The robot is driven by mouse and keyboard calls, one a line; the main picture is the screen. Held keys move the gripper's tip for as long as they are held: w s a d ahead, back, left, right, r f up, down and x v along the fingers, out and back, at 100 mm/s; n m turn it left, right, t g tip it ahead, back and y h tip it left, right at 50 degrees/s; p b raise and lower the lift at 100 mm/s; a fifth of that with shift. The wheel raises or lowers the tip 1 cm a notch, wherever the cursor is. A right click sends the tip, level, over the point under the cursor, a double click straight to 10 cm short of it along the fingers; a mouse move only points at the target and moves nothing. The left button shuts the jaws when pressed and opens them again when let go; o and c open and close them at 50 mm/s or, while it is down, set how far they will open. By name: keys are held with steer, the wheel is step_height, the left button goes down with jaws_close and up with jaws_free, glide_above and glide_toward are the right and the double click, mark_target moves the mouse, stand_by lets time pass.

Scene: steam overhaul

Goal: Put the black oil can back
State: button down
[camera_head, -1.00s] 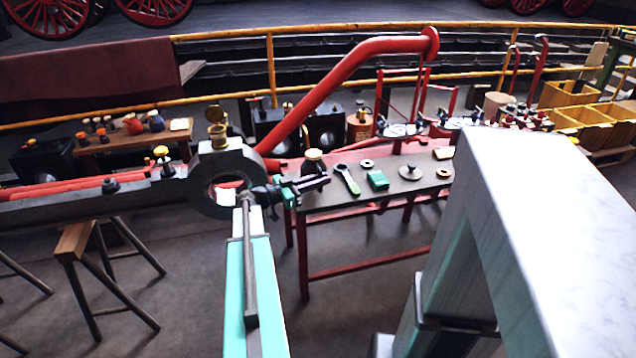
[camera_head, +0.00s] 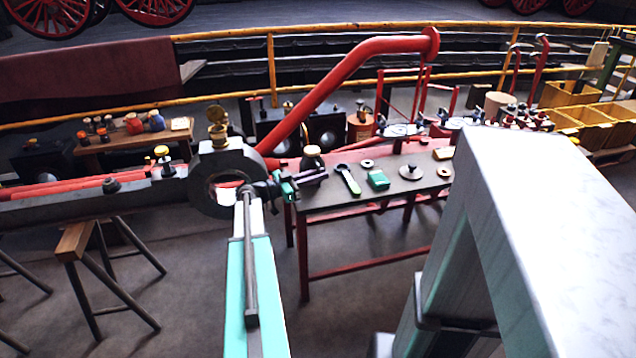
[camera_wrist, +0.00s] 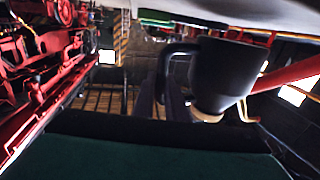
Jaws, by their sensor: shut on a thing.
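The black oil can (camera_head: 312,163) with a pale top shows just behind my gripper (camera_head: 316,177) in the head view, at the left end of the workbench (camera_head: 330,205). In the wrist view the oil can (camera_wrist: 222,75) fills the right of centre, seen inverted, with a pale neck ring, a thin brass spout and a black loop handle. My gripper (camera_wrist: 165,100) is shut on the can at its handle side. The exact contact is dark. The head view does not show clearly whether the can's base touches the bench.
On the bench lie a green-handled tool (camera_head: 349,180), a green box (camera_head: 378,180), a grey disc (camera_head: 411,172) and small rings. A red bent pipe (camera_head: 340,80) rises behind.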

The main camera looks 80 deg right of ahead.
steer(key=shift+f, duration=1.3)
steer(key=shift+f, duration=0.15)
steer(key=c, duration=1.8)
jaws_free()
steer(key=shift+o, duration=0.2)
steer(key=v, duration=1.2)
steer(key=shift+a, duration=0.1)
